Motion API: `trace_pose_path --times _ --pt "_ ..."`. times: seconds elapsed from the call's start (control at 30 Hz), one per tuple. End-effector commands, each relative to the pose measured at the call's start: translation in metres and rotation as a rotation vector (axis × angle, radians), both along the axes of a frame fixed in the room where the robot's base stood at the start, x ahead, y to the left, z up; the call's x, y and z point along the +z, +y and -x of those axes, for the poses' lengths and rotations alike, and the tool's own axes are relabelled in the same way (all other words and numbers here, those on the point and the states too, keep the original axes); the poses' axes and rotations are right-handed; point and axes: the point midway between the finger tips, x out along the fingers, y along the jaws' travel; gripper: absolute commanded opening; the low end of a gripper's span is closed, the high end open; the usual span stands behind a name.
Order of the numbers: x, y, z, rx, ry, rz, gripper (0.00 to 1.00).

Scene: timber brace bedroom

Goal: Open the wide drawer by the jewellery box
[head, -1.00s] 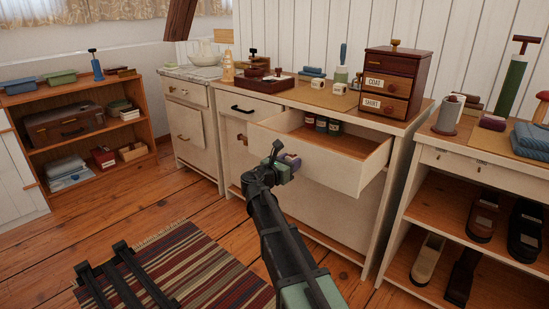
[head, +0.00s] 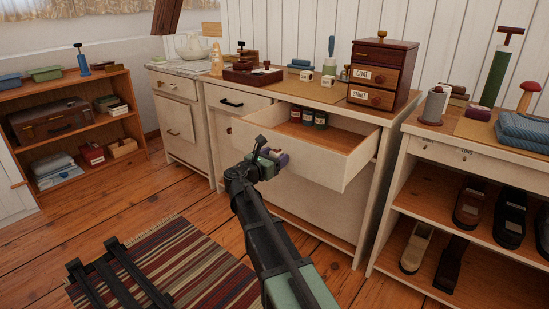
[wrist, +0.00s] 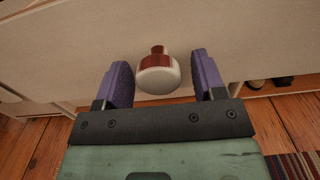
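The wide drawer (head: 305,165) stands pulled well out of the long white cabinet, with several small dark jars (head: 308,117) inside. My gripper (head: 279,160) is at the middle of its front. In the wrist view my gripper (wrist: 162,80) is open. Its purple fingers stand on either side of the drawer's red and white knob (wrist: 157,74), with a gap showing on each side. A small dark wooden chest (head: 384,70) with labelled drawers, perhaps the jewellery box, stands on the cabinet top above the drawer's right part.
A narrower drawer with a dark handle (head: 231,103) is shut to the left. A bench (head: 455,158) with shoes on its lower shelves stands close at the right. A striped rug (head: 170,265) lies on the floor at front left.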

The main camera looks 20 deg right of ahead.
Motion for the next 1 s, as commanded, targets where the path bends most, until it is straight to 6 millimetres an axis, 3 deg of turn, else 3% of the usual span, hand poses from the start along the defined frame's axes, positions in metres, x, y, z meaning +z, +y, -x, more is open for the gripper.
trace_pose_path --times 0.17,0.6,1.0 --pt "0.0 0.006 0.004 0.001 0.0 0.0 0.63" --pt "0.0 0.09 0.046 0.002 0.0 0.0 0.63" --pt "0.0 0.096 0.049 -0.001 0.0 0.0 0.63"
